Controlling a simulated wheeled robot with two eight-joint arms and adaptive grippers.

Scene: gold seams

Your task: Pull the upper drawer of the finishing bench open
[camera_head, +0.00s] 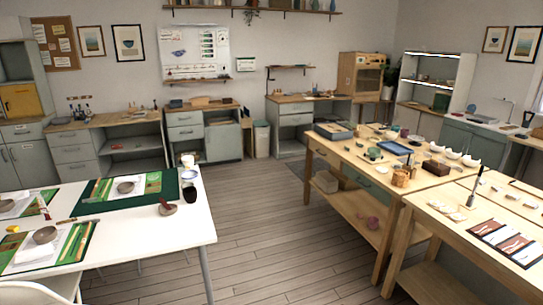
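No label shows which piece is the finishing bench. Along the back wall, a grey-green bench with a wooden top (212,106) has stacked drawers (186,126) at its left, all looking shut. A similar bench (300,97) to its right has drawers (294,120), also looking shut. A third bench (105,119) at the left has several drawers (70,146), looking shut. Neither of my grippers is in view.
A white table (130,236) with green mats and bowls fills the left front. Two wooden tables stand at right, including a nearer one (455,262) with tools. Bare wooden floor (262,235) runs between them toward the back benches. A pale bin (261,139) stands between two benches.

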